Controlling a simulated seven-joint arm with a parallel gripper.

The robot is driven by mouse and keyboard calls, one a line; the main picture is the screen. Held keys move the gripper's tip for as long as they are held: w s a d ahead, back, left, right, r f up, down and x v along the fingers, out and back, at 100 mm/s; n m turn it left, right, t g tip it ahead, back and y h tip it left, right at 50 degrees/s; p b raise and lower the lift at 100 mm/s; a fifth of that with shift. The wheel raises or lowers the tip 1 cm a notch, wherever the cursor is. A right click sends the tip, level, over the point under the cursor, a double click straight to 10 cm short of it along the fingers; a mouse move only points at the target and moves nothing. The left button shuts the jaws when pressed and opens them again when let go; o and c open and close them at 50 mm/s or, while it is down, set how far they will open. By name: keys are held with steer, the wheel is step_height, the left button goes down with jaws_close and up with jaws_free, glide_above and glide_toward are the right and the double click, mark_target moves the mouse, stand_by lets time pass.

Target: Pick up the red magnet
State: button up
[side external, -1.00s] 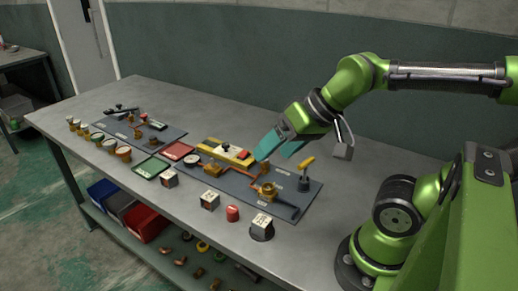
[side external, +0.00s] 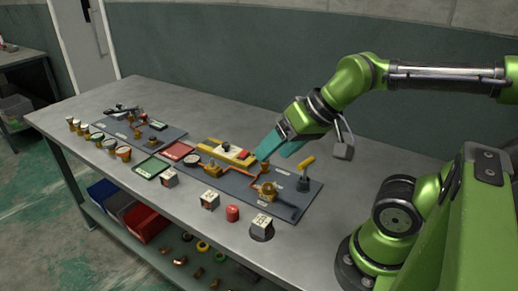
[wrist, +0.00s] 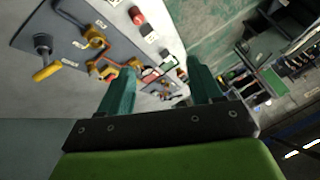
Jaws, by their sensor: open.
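A small red cylinder (side external: 232,213) stands upright on the bench near its front edge, between two white-labelled blocks. It also shows at the top of the wrist view (wrist: 137,16). I cannot tell for certain that it is the red magnet; a small red piece (side external: 244,155) also sits on the yellow bar. My gripper (side external: 272,156) has teal fingers, apart and empty, above the far side of the near grey board. In the wrist view the fingers (wrist: 160,68) are spread with nothing held between them. The red cylinder is clear of my gripper, towards the bench's front edge.
The near grey board (side external: 311,198) carries copper piping, brass fittings and a yellow-handled valve (side external: 306,165). White-labelled blocks (side external: 210,200) and (side external: 262,224) flank the red cylinder. Red (side external: 179,150) and green (side external: 149,168) trays lie left. Several small cups line the far left edge.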

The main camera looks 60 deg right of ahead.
steer(key=m+g+h, duration=0.2)
steer(key=m+g, duration=0.5)
steer(key=m, duration=0.7)
glide_above(232, 209)
step_height(232, 209, down, 8)
steer(key=m, duration=0.8)
steer(key=f, duration=1)
steer(key=shift+w+d+f, duration=0.3)
steer(key=shift+w+f, duration=0.05)
steer(key=shift+s+a+f, duration=0.1)
steer(key=shift+s+f, duration=0.1)
steer(key=shift+f, duration=1.15)
steer(key=shift+s+a+f, duration=0.1)
steer(key=shift+s+f, duration=0.05)
steer(key=shift+f, duration=1.2)
